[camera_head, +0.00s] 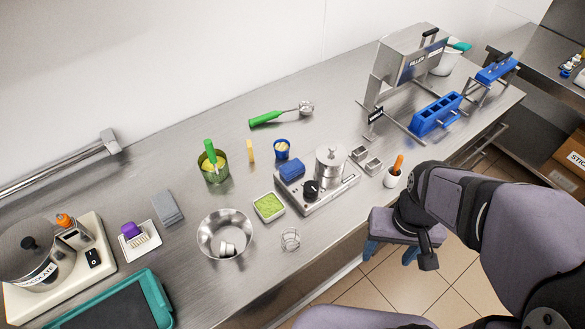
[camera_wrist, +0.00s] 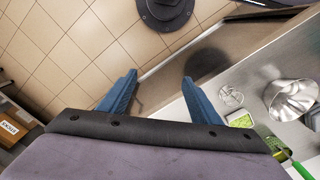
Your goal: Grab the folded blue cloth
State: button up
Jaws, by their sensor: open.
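A small folded blue cloth (camera_head: 291,169) lies at the back left of the hot plate unit (camera_head: 335,192), left of the steel pot, in the head view. I cannot make it out in the wrist view. My gripper (camera_head: 389,253) is open and empty, beyond the counter's front edge, to the right of and nearer than the cloth. In the wrist view my gripper's (camera_wrist: 159,76) two blue fingers are spread apart over the floor and the counter edge, with nothing between them.
A steel pot (camera_head: 331,163) stands on the hot plate unit. A blue cup (camera_head: 282,150) is behind the cloth, and a green-filled tray (camera_head: 269,206) is to its front left.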

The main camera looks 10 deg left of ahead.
jog(key=w+a+r+n+t+h+b, duration=0.1)
jog(key=w+a+n+h+b, duration=0.3)
jog(key=w+n, duration=0.55)
jog(key=w+a+r+n+t+h+b, duration=0.1)
jog(key=w+a+n+t+h+b, duration=0.15)
jog(key=w+a+n+b, duration=0.5)
jog(key=w+a+r+n+t+h+b, duration=0.1)
jog(key=w+a+n+t+b, duration=0.15)
jog(key=a+n, duration=0.45)
jog(key=w+a+n+t+h+b, duration=0.2)
jog(key=w+a+n+t, duration=0.15)
jog(key=a, duration=0.75)
send_near(291, 166)
jog(key=x, duration=0.3)
jog(key=shift+r+m, duration=0.1)
jog(key=shift+m, duration=0.15)
jog(key=shift+w+f, duration=0.1)
jog(key=shift+f, duration=0.2)
jog(key=shift+p+x, duration=0.7)
jog(key=shift+x, duration=0.85)
jog(key=shift+p+x, duration=0.7)
jog(key=shift+x, duration=1.35)
jog(key=shift+d+r, duration=0.15)
jog(key=c, duration=1.1)
